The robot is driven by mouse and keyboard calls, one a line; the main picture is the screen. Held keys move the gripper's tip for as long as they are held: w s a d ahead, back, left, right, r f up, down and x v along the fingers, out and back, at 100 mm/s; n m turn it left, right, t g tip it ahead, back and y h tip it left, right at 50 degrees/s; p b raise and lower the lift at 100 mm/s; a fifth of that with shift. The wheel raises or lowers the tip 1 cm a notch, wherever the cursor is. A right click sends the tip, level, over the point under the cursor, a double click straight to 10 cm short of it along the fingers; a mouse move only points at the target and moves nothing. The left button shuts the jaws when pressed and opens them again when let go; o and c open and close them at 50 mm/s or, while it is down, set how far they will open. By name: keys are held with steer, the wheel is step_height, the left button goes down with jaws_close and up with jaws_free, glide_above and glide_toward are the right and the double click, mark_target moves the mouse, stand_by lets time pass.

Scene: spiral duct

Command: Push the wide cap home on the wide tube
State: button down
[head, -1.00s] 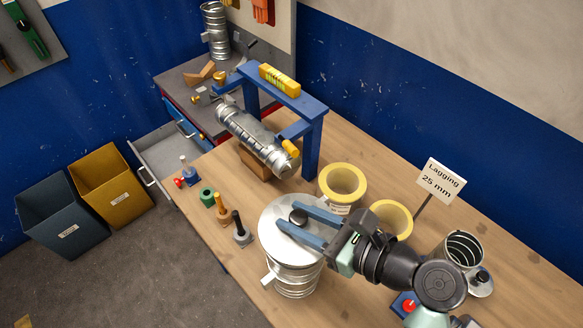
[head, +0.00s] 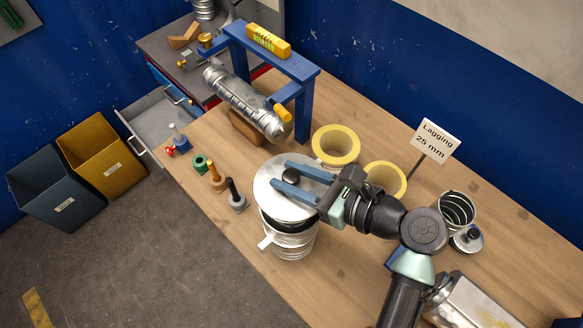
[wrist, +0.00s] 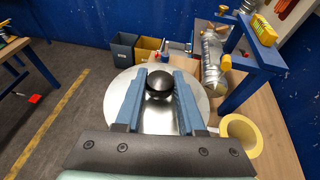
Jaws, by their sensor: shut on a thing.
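The wide cap (head: 268,205) is a round, shiny metal disc with a black knob (head: 291,176) in its middle. The knob also shows in the wrist view (wrist: 160,83). My gripper (head: 282,177) reaches in from the right, its blue fingers shut on the knob from both sides. The wide tube (head: 292,243), ribbed metal with a small tab at its left, stands upright on the bench under the cap. A dark band shows between the cap's edge and the tube. The cap hides the tube's mouth, so I cannot tell how they meet.
Two yellow-rimmed rings (head: 337,143) stand close behind the gripper, beside the Lagging sign (head: 437,140). A blue frame (head: 303,105) and a metal duct (head: 243,103) stand farther back. Small pegs (head: 216,178) are at the left. An open metal can (head: 456,210) is at the right.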

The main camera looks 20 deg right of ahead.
steer(key=shift+f+b, duration=0.65)
steer(key=shift+f, duration=1.3)
steer(key=shift+p, duration=1.6)
steer(key=shift+f+b, duration=0.9)
steer(key=shift+f, duration=1.2)
steer(key=shift+c, duration=2.2)
jaws_free()
steer(key=b+v, duration=0.3)
steer(key=v, duration=1)
